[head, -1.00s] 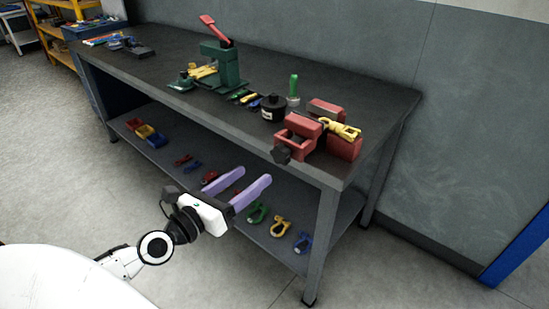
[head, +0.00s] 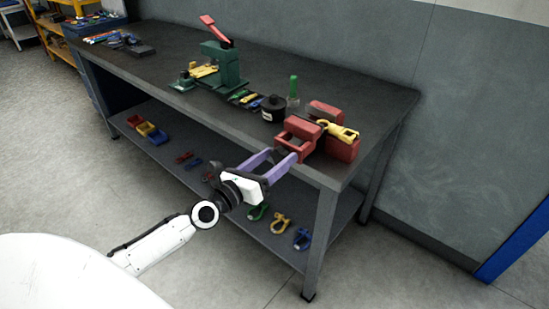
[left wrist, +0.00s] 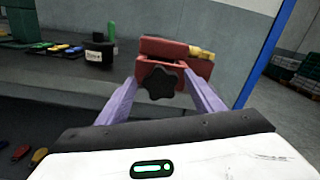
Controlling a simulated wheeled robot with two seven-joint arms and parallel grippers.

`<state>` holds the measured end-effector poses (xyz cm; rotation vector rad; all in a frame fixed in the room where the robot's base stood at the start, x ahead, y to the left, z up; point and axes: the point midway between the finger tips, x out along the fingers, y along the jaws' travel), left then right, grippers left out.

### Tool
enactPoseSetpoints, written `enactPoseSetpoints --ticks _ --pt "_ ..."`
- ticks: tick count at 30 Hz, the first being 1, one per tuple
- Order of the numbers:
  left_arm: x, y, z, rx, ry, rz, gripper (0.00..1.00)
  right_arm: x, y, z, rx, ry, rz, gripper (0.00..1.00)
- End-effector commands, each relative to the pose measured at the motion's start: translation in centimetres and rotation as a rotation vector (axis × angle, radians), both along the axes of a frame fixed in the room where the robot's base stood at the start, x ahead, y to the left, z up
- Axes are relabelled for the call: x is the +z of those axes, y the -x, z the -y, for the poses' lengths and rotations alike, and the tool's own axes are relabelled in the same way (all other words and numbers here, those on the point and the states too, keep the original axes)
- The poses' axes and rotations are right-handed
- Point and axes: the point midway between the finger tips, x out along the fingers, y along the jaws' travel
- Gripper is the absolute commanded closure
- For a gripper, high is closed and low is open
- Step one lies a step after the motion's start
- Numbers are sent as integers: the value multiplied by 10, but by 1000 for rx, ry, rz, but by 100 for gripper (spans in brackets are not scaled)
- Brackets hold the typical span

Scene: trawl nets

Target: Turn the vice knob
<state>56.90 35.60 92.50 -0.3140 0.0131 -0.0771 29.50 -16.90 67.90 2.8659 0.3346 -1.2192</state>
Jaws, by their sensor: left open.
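The red vice (head: 320,130) sits at the right front corner of the dark workbench, with a yellow item lying over it. Its black star-shaped knob (left wrist: 159,83) faces me in the left wrist view; in the head view my gripper mostly hides it. My left gripper (head: 283,158) is open at the bench's front edge, in front of the vice. In the left wrist view its two purple fingers (left wrist: 162,88) stand on either side of the knob, with a visible gap on both sides. I cannot tell whether the fingertips reach past the knob. My right gripper is not in view.
On the workbench (head: 160,50) stand a green press (head: 222,65) with a red lever, a black round container (head: 273,108) and a green-handled tool (head: 293,88). A lower shelf (head: 265,232) holds small bins and several coloured shackles.

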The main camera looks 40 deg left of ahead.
Motion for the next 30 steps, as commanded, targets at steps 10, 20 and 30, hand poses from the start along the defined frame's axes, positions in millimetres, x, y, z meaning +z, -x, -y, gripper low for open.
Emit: enactPoseSetpoints --ticks 10,20,30 --pt "0 0 0 0 0 0 64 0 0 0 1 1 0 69" --pt "0 0 0 0 -17 1 79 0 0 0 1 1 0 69" --pt "0 0 1 -1 -192 16 79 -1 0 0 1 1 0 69"
